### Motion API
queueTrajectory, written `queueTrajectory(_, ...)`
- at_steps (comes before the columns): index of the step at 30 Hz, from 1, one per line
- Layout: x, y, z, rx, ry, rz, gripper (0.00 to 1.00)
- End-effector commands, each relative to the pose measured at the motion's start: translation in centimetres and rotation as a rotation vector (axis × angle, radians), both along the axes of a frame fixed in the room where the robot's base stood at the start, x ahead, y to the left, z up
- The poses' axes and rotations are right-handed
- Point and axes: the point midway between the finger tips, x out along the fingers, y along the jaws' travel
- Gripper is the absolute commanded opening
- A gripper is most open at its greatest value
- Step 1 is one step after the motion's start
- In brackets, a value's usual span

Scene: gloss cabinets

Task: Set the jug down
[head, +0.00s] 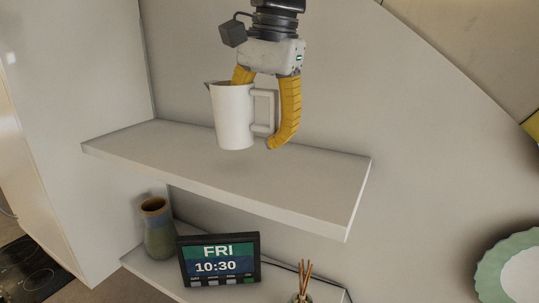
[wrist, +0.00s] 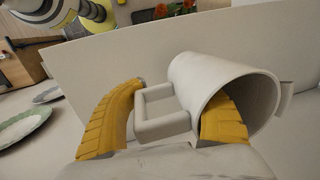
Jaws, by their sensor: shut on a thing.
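The white jug (head: 234,117) is upright in the head view, with its handle (head: 264,110) on the right. My gripper (head: 257,112) comes from above with yellow fingers. One finger goes down inside the jug's mouth and the other is outside, beyond the handle, so the jaws are shut on the jug. The jug is over the upper white shelf (head: 300,183). A faint shadow lies below it, and whether its base touches the shelf I cannot tell. The wrist view shows the jug (wrist: 205,80) with one finger inside its rim and the handle (wrist: 160,112) between the fingers.
On the lower shelf stand a vase (head: 157,230), a clock display reading FRI 10:30 (head: 218,260) and a holder with reed sticks (head: 304,280). A green-rimmed plate (head: 488,278) is at the lower right. The upper shelf is clear on both sides of the jug.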

Motion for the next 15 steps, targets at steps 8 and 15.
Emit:
queueTrajectory(8,0.2,0.5,-2.9,0.0,0.0,0.0,0.0)
queueTrajectory(15,0.2,0.5,-4.4,0.0,0.0,0.0,0.0)
